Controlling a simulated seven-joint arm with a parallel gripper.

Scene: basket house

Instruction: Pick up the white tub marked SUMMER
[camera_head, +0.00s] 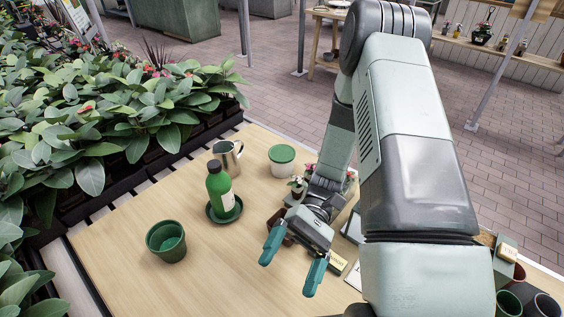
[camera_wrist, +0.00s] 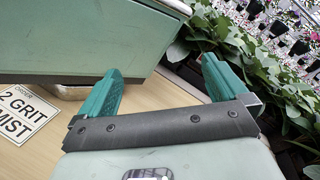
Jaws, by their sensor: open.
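A white tub with a green lid (camera_head: 282,161) stands upright on the wooden table, toward its back edge in the head view. Any marking on it is too small to read. My gripper (camera_head: 288,277) is open and empty above the front part of the table, with its teal fingers apart. The tub is well behind it and apart from it. In the wrist view my gripper (camera_wrist: 163,66) also shows open, with nothing between its fingers. The tub does not show there.
A green bottle (camera_head: 220,190) stands on a green saucer, with a metal jug (camera_head: 228,155) behind it. A green pot (camera_head: 166,241) stands at left. Small flowers and pots crowd beside my arm. A printed card (camera_wrist: 27,114) lies on the table. The table's left front is clear.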

